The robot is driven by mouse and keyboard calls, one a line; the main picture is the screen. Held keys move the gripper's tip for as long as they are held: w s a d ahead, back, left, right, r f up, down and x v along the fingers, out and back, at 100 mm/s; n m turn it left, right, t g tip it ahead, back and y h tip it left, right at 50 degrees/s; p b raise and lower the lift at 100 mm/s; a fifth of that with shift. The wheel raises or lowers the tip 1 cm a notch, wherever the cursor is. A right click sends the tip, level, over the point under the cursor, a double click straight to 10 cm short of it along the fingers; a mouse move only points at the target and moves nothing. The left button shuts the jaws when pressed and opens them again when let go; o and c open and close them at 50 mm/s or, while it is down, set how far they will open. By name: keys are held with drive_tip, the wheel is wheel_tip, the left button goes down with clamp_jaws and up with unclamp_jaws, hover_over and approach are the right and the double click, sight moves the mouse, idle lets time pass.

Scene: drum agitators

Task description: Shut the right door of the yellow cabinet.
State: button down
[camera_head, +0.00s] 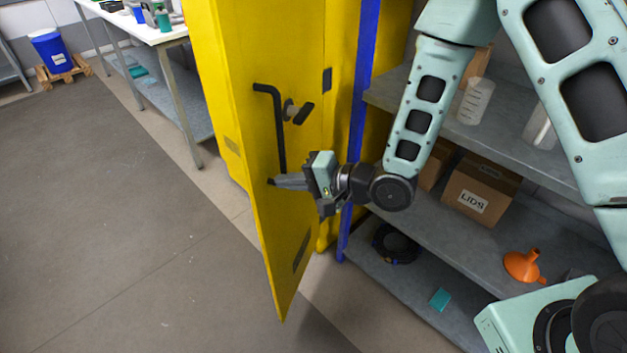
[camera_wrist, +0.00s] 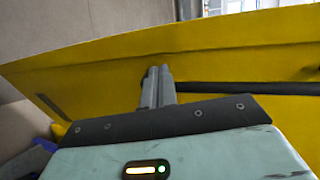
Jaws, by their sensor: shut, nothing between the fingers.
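The right door (camera_head: 262,130) of the yellow cabinet (camera_head: 208,75) stands open, swung out toward me over the floor. A long black bar handle (camera_head: 279,125) and a black knob lever (camera_head: 297,112) are on the door face. My gripper (camera_head: 272,182) is shut and empty, its fingertips at the door face by the lower end of the bar handle. In the wrist view the shut fingers (camera_wrist: 158,80) point at the yellow door panel (camera_wrist: 95,85), with the black bar (camera_wrist: 250,87) to their right. I cannot tell whether the fingertips touch the door.
A grey shelf rack (camera_head: 425,225) with a blue post (camera_head: 362,90) stands right of the door. It holds a LIDS box (camera_head: 478,190) and an orange funnel (camera_head: 522,265). A white-topped bench (camera_head: 125,22) stands at the back left. The grey floor (camera_head: 110,230) at left is clear.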

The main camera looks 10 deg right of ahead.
drive_tip(key=shift+w+a, duration=0.35)
drive_tip(key=shift+a, duration=0.25)
drive_tip(key=shift+w+a, duration=0.35)
drive_tip(key=shift+a, duration=0.25)
